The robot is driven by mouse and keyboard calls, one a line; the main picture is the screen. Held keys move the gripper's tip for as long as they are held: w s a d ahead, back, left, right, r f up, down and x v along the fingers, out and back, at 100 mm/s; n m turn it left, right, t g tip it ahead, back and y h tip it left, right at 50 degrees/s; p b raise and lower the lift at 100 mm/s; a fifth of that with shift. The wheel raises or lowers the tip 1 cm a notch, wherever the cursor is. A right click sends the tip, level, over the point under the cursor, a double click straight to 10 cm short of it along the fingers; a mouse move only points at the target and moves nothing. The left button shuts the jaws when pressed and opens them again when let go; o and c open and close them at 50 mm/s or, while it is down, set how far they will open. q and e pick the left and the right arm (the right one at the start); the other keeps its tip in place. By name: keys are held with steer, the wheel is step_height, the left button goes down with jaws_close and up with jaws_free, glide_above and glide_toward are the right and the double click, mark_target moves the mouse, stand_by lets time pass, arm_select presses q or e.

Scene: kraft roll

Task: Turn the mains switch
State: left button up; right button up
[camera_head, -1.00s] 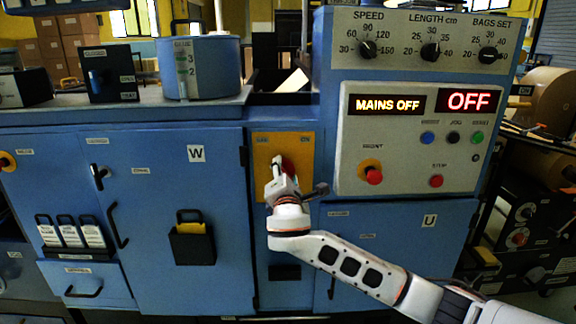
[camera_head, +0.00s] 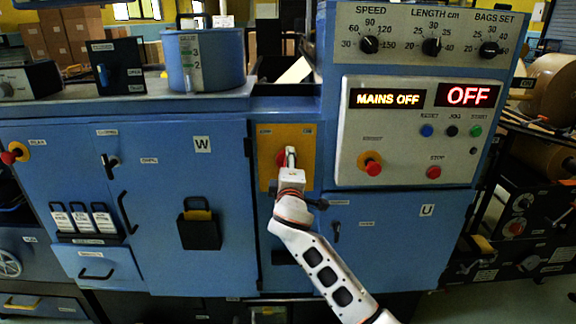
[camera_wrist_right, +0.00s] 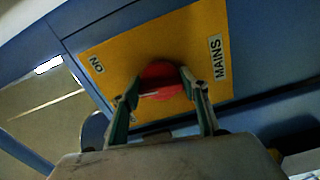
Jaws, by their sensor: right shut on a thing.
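The mains switch is a red knob (camera_wrist_right: 160,82) on a yellow plate (camera_head: 304,139) on the front of the blue machine. In the right wrist view the plate carries the labels MAINS and ON. My right gripper (camera_wrist_right: 165,90) has its two fingers on either side of the red knob and is shut on it. In the head view the right gripper (camera_head: 290,157) and wrist cover most of the knob. The mains display (camera_head: 388,99) reads MAINS OFF, and the red display beside it reads OFF. My left gripper is not in view.
Right of the plate is a grey control panel with a red stop button (camera_head: 433,172) and a mushroom button (camera_head: 371,166). Left is a blue cabinet door with a holder (camera_head: 198,229). A blue pot (camera_head: 204,62) stands on the ledge above.

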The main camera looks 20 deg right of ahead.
steer(key=shift+f+m, duration=0.3)
steer(key=shift+m, duration=0.7)
steer(key=m+b, duration=0.1)
steer(key=m, duration=0.2)
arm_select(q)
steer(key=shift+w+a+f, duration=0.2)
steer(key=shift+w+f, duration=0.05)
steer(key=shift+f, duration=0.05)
arm_select(e)
steer(key=shift+m, duration=1.1)
steer(key=o, duration=1.1)
steer(key=shift+r, duration=0.1)
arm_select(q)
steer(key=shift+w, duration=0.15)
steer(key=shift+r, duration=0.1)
arm_select(e)
steer(key=shift+a, duration=0.1)
